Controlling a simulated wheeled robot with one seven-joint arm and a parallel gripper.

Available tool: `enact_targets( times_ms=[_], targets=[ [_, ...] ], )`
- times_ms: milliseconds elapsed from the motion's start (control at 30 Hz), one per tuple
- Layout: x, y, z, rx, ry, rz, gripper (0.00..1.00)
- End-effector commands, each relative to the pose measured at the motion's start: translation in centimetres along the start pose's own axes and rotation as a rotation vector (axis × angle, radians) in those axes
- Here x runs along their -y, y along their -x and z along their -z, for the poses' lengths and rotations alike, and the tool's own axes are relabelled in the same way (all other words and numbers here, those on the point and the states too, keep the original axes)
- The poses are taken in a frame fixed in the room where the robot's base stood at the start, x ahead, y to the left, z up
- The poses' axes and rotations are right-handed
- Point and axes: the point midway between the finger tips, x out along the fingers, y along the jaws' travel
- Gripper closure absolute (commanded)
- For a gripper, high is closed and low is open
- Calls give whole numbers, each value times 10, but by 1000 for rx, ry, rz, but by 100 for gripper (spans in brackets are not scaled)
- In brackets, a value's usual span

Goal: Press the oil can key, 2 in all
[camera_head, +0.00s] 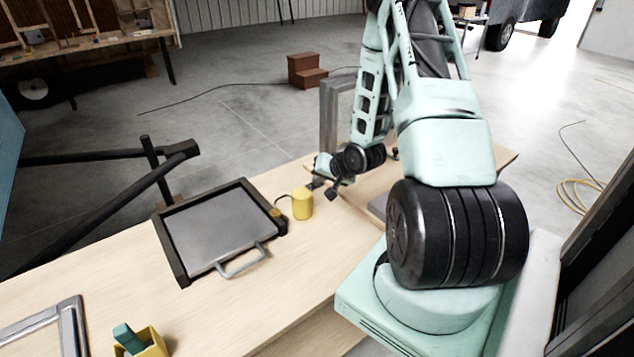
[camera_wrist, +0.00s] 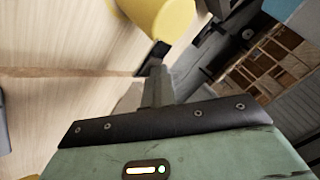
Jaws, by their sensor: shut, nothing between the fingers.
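A yellow can (camera_head: 302,204), which I take to be the oil can, stands upright on the wooden table, right of the griddle-like tray. In the wrist view, the yellow can (camera_wrist: 158,18) shows large at the top edge, partly cut off. A small black part (camera_wrist: 156,54) lies between the can and my fingertips; I cannot tell for sure whether it is the can's key or a fingertip. My gripper (camera_head: 313,186) is shut and empty, just behind and right of the can's top. In the wrist view, my gripper (camera_wrist: 154,82) points toward the can. Contact cannot be told.
A dark-framed tray with a grey plate and handle (camera_head: 215,228) lies left of the can. A yellow box (camera_head: 150,346) holding a teal item and a metal frame (camera_head: 45,325) are at the near left. A grey upright frame (camera_head: 328,125) stands behind my gripper.

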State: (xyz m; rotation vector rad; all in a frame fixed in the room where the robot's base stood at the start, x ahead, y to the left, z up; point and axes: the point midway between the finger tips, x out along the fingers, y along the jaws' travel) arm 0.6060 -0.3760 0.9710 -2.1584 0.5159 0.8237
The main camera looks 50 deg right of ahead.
Motion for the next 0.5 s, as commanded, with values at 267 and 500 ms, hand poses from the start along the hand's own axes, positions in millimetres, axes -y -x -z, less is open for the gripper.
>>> enact_targets(
  times_ms=[267, 500],
  targets=[
    [8, 12, 6, 5, -1, -2, 100],
    [9, 13, 8, 2, -1, -1, 100]
  ],
)
